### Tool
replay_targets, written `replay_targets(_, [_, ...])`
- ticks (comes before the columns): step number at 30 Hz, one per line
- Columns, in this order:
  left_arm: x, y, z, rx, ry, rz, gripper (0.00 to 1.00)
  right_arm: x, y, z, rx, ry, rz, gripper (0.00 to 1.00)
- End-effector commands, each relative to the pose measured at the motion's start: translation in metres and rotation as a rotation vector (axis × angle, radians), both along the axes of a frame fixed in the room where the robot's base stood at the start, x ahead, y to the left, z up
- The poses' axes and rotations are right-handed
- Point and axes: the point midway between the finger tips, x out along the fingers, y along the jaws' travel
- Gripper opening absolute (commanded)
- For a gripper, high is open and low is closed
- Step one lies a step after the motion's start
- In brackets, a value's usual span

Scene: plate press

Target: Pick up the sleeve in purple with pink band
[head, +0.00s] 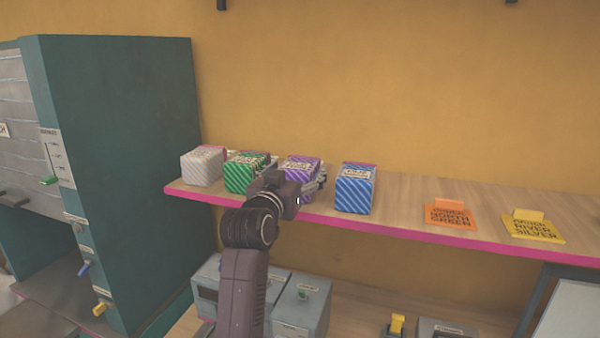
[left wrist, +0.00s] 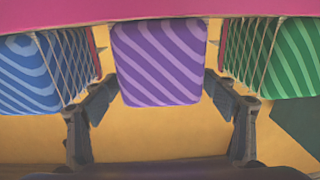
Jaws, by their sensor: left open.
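The purple striped sleeve (head: 302,165), a box with a pinkish strip at its top edge, stands on the wooden shelf between the green and blue boxes. My left gripper (head: 296,177) is in front of it and partly hides it. In the left wrist view, the purple sleeve (left wrist: 160,62) sits between the two open fingers of my left gripper (left wrist: 160,88). Gaps show on both sides, and the fingers are not closed on it. My right gripper is out of view.
A green striped box (head: 243,174) is close on the left, with a pale box (head: 202,166) beyond it. A blue striped box (head: 354,190) stands to the right. Orange (head: 450,215) and yellow (head: 535,227) cards lie further right. A teal cabinet (head: 120,130) borders the shelf's left end.

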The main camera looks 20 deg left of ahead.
Motion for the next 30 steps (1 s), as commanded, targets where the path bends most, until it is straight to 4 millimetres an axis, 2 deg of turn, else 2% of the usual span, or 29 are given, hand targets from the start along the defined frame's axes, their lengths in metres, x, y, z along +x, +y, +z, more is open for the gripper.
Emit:
replay_targets(1, [0.008, 0.001, 0.005, -0.001, 0.003, 0.0, 0.78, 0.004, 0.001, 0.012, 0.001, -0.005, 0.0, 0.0])
replay_targets(2, [0.011, 0.001, 0.005, -0.001, 0.004, 0.0, 0.78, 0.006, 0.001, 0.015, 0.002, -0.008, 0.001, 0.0])
replay_targets(7, [0.027, 0.001, 0.002, -0.001, 0.001, 0.0, 0.78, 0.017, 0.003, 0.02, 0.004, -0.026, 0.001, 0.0])
replay_targets(17, [0.03, 0.001, 0.0, -0.001, -0.001, 0.0, 0.77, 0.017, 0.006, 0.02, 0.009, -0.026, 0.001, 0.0])
replay_targets(30, [0.03, 0.001, 0.0, -0.001, 0.0, 0.0, 0.29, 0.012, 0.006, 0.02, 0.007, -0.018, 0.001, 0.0])
